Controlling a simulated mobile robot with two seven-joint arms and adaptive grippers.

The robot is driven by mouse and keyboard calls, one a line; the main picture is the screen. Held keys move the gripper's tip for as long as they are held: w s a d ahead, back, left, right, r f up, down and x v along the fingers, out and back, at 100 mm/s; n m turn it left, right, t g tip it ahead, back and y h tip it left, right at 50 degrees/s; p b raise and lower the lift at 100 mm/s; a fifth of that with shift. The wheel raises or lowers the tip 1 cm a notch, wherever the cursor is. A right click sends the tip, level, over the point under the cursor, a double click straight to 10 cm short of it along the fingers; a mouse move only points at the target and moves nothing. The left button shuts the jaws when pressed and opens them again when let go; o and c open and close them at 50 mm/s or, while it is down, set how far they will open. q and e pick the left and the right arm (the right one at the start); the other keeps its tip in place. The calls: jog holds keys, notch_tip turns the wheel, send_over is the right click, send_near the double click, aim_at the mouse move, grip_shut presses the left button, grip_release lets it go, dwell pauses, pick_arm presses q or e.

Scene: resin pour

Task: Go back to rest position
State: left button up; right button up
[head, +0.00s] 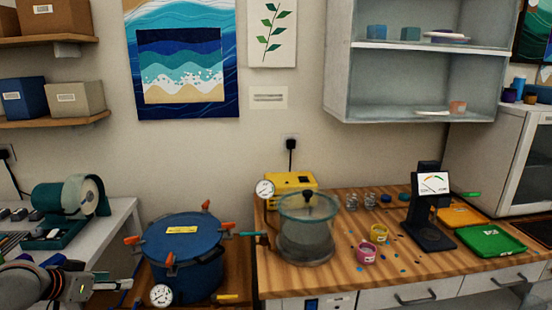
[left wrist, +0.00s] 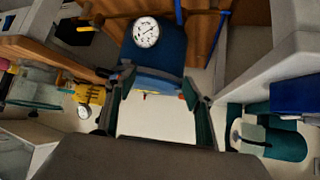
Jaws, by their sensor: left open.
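My left gripper (head: 112,285) is at the lower left of the head view, just left of the blue pressure pot (head: 185,252). It is open and empty, with its two fingers spread apart in the left wrist view (left wrist: 160,98). The pot has a blue lid with orange-handled clamps and a round gauge (head: 161,295) at its front; the gauge also shows in the left wrist view (left wrist: 146,32). I cannot tell the exact gap between gripper and pot. My right gripper is in neither view.
A glass vacuum chamber (head: 304,240) and a yellow pump (head: 292,181) stand on the wooden bench. Pink (head: 367,254) and yellow (head: 379,235) cups, a black stand (head: 430,235) and a green tray (head: 490,244) are further right. A teal grinder-like machine (head: 60,199) is at left.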

pick_arm(q)
jog(key=s+d+f, duration=0.2)
jog(key=d+f, duration=0.2)
jog(key=f, duration=0.2)
jog(key=s+d+f, duration=0.3)
jog(key=d+f, duration=0.1)
jog(key=f, duration=0.2)
jog(key=s+d+f+m, duration=0.1)
jog(key=s+d+f, duration=0.5)
jog(key=s+d, duration=0.3)
jog(key=s+d+f+m+t, duration=0.1)
jog(key=s+d+f, duration=0.5)
jog(key=s+d, duration=0.4)
jog(key=shift+d+h, duration=0.3)
jog(key=shift+d, duration=0.3)
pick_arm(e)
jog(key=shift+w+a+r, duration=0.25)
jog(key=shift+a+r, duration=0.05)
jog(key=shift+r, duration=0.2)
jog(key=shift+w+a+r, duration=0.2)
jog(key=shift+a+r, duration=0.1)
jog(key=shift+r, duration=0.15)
